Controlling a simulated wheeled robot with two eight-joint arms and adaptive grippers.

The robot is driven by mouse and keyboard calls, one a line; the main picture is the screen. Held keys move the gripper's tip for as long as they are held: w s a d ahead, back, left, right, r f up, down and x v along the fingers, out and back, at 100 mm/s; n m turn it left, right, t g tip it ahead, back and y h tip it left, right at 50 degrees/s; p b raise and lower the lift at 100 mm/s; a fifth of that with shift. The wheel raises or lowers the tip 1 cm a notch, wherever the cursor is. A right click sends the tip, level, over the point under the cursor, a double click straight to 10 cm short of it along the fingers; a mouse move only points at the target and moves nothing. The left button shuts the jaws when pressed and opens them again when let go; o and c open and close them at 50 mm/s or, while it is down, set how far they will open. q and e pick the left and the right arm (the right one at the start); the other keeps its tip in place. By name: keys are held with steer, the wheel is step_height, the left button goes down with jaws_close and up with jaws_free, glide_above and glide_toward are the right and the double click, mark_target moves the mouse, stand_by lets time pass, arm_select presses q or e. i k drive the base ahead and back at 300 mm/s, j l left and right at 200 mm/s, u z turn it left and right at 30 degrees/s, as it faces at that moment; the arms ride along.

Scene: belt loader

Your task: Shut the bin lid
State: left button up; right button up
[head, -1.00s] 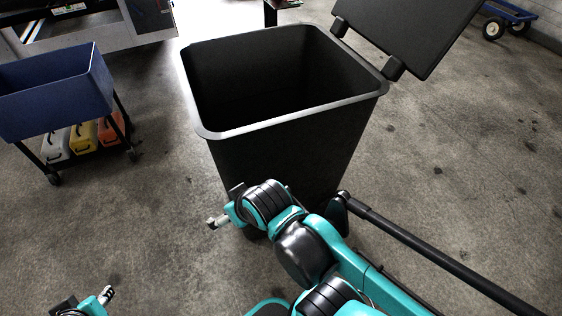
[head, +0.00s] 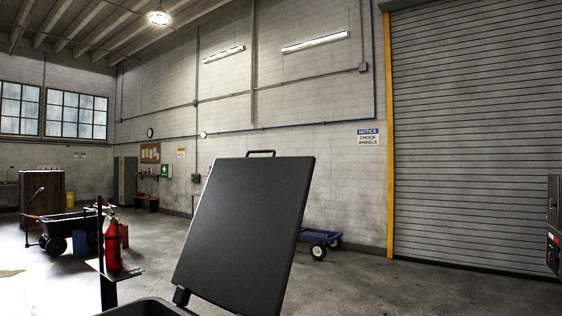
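The bin lid (head: 245,232) stands open and tilted up in the head view, a flat black panel with a small handle on its top edge. Its hinge side meets the bin (head: 150,308), of which only a bit of black rim shows at the bottom edge. The rest of the bin is below the picture. Neither of my grippers is in view.
A blue cart (head: 320,240) stands on the floor behind the lid. A red fire extinguisher (head: 113,245) on a stand is to the left of the lid. A closed roller door (head: 475,140) fills the right side.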

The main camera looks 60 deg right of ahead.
mark_target(237, 255)
steer(key=l+z, duration=1)
steer(key=k+j, duration=0.05)
steer(key=j, duration=0.05)
